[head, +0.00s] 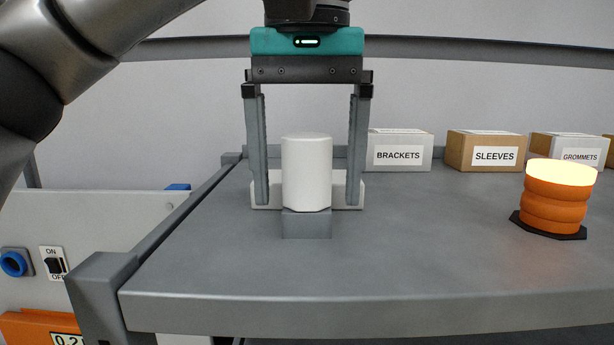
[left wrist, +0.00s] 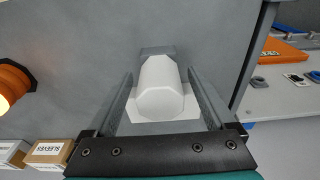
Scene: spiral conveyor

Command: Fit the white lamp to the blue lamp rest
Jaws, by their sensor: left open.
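The white lamp (head: 306,172) is an upright, faceted white cylinder on a small grey block (head: 306,225), near the left end of the grey table. My left gripper (head: 307,203) points down with its fingers open, one on each side of the lamp, with visible gaps. The left wrist view also shows the lamp (left wrist: 161,88) between the two fingers, apart from both. No blue lamp rest is clearly recognisable. A small blue thing (head: 178,187) shows beyond the table's left edge, too little to identify. My right gripper is not in view.
A glowing orange lamp (head: 557,198) stands on a dark base at the right. Boxes labelled BRACKETS (head: 400,153), SLEEVES (head: 485,152) and GROMMETS (head: 568,150) line the back. A white low piece (head: 346,192) lies behind the lamp. The table's front (head: 400,265) is clear.

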